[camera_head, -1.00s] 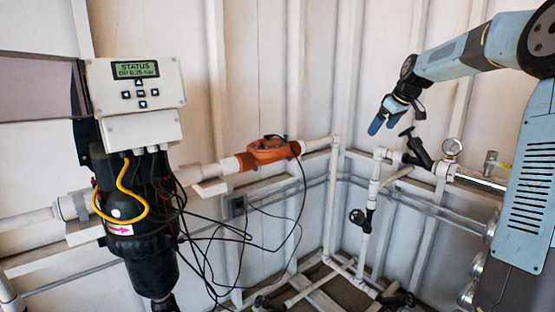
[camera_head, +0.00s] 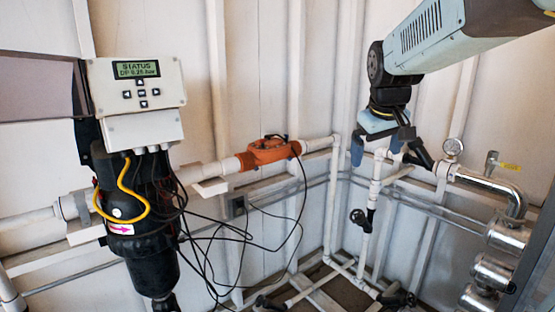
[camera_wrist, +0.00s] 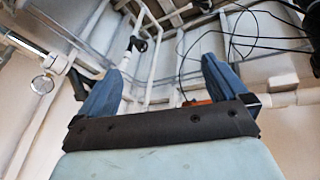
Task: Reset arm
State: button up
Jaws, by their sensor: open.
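My gripper (camera_head: 383,150) hangs from the arm at the upper right in the head view, with its blue fingers pointing down. It is in front of the white pipework near the corner and appears empty. In the wrist view, my gripper (camera_wrist: 163,85) shows two blue fingers spread wide apart with nothing between them. A black-handled valve (camera_head: 418,153) is just right of the gripper in the head view, partly hidden by it. I cannot tell whether they touch.
An orange fitting (camera_head: 268,151) sits on the white pipe, with loose black cables below. A pressure gauge (camera_head: 452,148) and metal pipe (camera_head: 495,187) are at the right; the gauge also shows in the wrist view (camera_wrist: 42,84).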

jog(key=s+f+m, duration=0.1)
jog(key=s+f, duration=0.1)
jog(key=s, duration=0.7)
jog(key=s+f+m+t+y, duration=0.1)
jog(key=s+f+m, duration=0.1)
jog(key=s, duration=0.7)
jog(key=shift+s+d+f, duration=0.15)
jog(key=shift+d+f, duration=0.3)
jog(key=shift+f, duration=0.3)
